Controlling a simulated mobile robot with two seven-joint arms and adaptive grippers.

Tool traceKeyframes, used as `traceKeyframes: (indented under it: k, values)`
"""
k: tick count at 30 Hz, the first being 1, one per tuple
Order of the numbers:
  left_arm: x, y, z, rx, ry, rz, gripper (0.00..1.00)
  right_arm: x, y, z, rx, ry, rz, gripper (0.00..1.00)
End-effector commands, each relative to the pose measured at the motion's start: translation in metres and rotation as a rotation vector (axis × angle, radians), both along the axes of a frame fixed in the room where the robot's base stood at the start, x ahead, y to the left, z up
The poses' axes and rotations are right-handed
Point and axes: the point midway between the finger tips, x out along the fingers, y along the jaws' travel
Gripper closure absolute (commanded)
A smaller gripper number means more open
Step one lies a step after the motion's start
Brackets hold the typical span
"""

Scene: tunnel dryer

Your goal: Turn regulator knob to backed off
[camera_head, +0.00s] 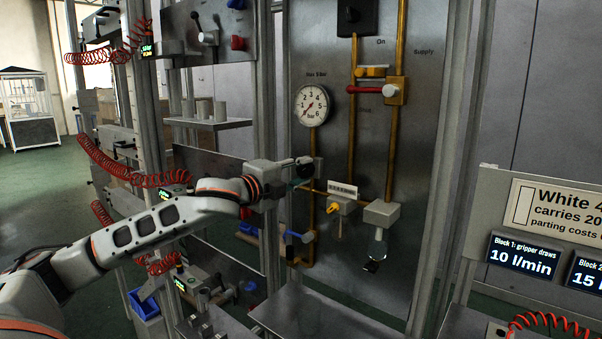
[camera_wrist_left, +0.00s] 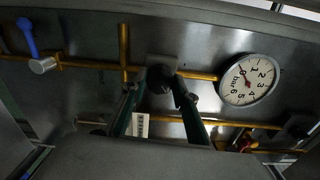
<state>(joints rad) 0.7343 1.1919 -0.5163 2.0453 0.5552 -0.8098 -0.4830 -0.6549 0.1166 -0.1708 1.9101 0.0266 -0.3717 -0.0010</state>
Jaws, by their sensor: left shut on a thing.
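The black regulator knob (camera_head: 304,168) sits on the pipework of the upright metal panel, below the pressure gauge. In the left wrist view the dark round knob (camera_wrist_left: 160,79) lies between my fingertips. My left gripper (camera_head: 299,172) reaches it from the left and is shut on it. The green fingers (camera_wrist_left: 160,86) converge on the knob's two sides. The round white gauge (camera_head: 312,104), marked in bar, also shows in the left wrist view (camera_wrist_left: 248,80); its red needle appears near the low end. My gripper partly hides the regulator body. My right gripper is not in view.
A red-handled valve (camera_head: 368,89) sits on brass pipes at upper right. A yellow-handled fitting (camera_head: 335,207), a grey block with a clear bowl (camera_head: 378,245) and a blue lever (camera_head: 299,236) are close below. Metal posts flank the panel.

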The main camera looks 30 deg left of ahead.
Motion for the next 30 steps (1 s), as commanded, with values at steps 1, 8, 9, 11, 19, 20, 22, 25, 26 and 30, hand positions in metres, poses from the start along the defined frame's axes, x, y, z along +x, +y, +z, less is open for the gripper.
traceKeyframes:
  k: [1, 8, 9, 11, 19, 20, 22, 25, 26, 30]
  values:
    - [0.0002, -0.0002, -0.0003, -0.045, 0.003, 0.000, 0.93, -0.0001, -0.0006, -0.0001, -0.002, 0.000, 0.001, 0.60]
    - [0.0002, 0.0001, -0.0002, -0.262, 0.021, 0.000, 0.93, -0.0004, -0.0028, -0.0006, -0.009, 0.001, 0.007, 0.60]
    - [0.0001, 0.0001, -0.0001, -0.300, 0.024, 0.000, 0.93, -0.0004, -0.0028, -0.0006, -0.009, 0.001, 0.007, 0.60]
    - [0.0002, -0.0001, -0.0001, -0.356, 0.028, 0.000, 0.93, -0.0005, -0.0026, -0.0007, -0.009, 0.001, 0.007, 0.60]
    - [0.0002, 0.0000, 0.0006, -0.600, 0.048, -0.001, 0.93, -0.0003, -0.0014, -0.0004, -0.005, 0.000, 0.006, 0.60]
    - [0.0001, 0.0002, 0.0008, -0.624, 0.049, -0.001, 0.93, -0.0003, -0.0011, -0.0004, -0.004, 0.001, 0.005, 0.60]
    - [0.0001, 0.0004, 0.0007, -0.677, 0.053, -0.001, 0.93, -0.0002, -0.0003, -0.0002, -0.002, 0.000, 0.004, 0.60]
    - [0.0002, 0.0005, 0.0011, -0.742, 0.058, -0.001, 0.93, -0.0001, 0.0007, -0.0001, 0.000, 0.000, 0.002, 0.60]
    - [0.0002, 0.0005, 0.0013, -0.761, 0.059, -0.001, 0.93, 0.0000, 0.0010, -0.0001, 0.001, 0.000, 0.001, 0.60]
    - [0.0002, 0.0007, 0.0013, -0.828, 0.065, -0.001, 0.93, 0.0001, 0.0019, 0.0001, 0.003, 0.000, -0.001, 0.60]
